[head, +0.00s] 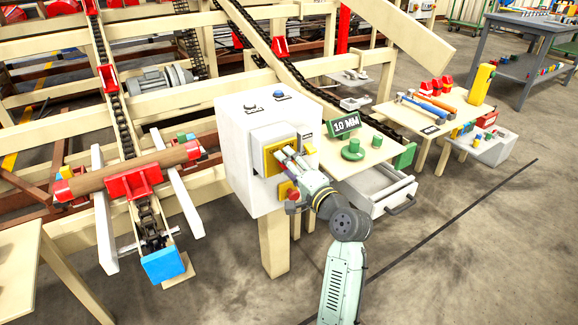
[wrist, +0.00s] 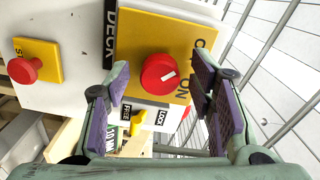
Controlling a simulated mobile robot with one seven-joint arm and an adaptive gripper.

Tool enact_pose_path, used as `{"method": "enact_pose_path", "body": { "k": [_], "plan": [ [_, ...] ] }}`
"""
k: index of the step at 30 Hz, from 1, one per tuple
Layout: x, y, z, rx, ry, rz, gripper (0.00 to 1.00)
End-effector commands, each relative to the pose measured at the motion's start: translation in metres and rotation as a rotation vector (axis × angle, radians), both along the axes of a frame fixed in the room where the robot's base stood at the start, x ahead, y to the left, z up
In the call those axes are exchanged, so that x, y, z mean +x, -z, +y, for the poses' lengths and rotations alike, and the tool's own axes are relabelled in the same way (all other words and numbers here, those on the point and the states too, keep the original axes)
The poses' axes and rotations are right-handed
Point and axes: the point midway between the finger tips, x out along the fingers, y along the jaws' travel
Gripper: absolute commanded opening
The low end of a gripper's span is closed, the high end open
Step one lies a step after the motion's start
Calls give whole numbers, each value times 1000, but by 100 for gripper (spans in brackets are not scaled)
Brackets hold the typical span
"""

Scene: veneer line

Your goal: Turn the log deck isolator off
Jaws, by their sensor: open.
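The isolator is a red rotary knob (wrist: 158,74) on a yellow plate (wrist: 140,35) in the wrist view. A white mark on the knob slants up to the right. A black label reading DECK (wrist: 111,32) runs beside the plate. In the head view the plate (head: 268,160) is on the front of a white cabinet (head: 237,140), and my gripper mostly hides the knob. My gripper (head: 284,157) is open in front of the plate. In the wrist view its fingers stand either side of the knob, apart from it, with nothing between them gripped.
A red stop button (wrist: 23,70) on a yellow plate lies left in the wrist view. A yellow lever (wrist: 136,125) sits between FREE and LOCK labels below the knob. A side table with a 10 MM sign (head: 346,124) and an open drawer (head: 388,199) stand right of the cabinet.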

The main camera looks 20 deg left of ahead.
Motion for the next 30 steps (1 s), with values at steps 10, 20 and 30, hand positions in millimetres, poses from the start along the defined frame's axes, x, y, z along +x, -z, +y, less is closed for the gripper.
{"method": "enact_pose_path", "body": {
  "k": [10,20,30],
  "plan": [
    [-34,0,-47,0,6,0,50],
    [-68,0,-88,0,2,1,50],
    [-73,0,-94,0,1,-1,50]
  ]
}}
